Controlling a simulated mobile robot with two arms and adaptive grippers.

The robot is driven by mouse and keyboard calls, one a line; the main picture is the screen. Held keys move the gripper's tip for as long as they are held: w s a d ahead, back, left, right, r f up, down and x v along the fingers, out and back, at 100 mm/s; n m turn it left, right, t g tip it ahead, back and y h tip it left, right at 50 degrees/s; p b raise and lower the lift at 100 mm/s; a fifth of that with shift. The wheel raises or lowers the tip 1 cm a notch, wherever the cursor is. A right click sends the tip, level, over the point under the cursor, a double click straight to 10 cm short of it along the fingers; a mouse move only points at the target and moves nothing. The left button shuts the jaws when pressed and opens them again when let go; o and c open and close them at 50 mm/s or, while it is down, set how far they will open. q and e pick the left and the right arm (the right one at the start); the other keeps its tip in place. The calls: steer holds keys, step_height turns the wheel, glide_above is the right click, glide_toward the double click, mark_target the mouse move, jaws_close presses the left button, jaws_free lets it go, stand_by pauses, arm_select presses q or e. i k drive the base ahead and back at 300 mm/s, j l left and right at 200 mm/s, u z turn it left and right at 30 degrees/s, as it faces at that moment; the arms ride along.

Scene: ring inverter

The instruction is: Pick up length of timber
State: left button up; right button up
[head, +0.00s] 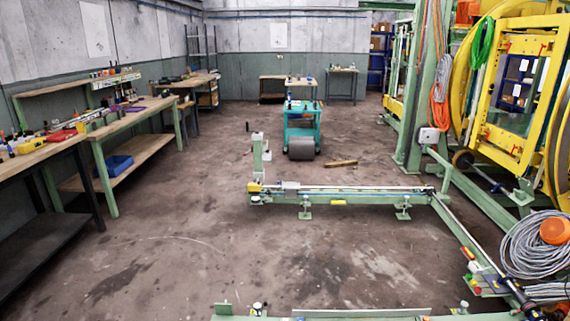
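A short length of timber (341,163) lies flat on the concrete floor in the head view, a little right of centre. It is light brown and sits beyond the long green rail frame, to the right of a grey roller or drum. Nothing touches it that I can see. Neither of my grippers shows in this view.
A green rail frame (350,190) crosses the floor in front of the timber. A teal cart (303,122) stands behind the grey drum (301,149). Workbenches (128,117) line the left, yellow machinery (515,85) and coiled cable (535,248) the right. The left-centre floor is clear.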

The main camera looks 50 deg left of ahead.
mark_target(337, 164)
steer(key=j+u, duration=0.9)
steer(key=i+j+u, duration=0.15)
steer(key=u, duration=0.3)
steer(key=i+j+u, duration=0.2)
steer(key=j+u, duration=0.25)
steer(key=i+j+u, duration=0.2)
steer(key=u, duration=0.25)
steer(key=i+j+u, duration=0.3)
steer(key=u, duration=0.15)
steer(key=i+j+u, duration=0.2)
steer(key=u, duration=0.2)
steer(key=i+j+z, duration=0.1)
steer(key=i, duration=0.4)
steer(key=i+j+z, duration=0.1)
steer(key=i, duration=0.4)
steer(key=i+l+z, duration=0.15)
steer(key=i+z, duration=0.7)
steer(key=i+j+z, duration=0.15)
steer(key=i+z, duration=0.25)
steer(key=i, duration=4.65)
steer(key=i+l+z, duration=0.15)
steer(key=i+z, duration=0.7)
steer(key=i, duration=0.15)
steer(key=i+j+z, duration=0.15)
steer(key=i+z, duration=0.3)
steer(key=i+j+z, duration=0.6)
steer(key=i+z, duration=0.25)
steer(key=i+j+z, duration=0.45)
steer(key=i+l, duration=0.05)
steer(key=l, duration=0.05)
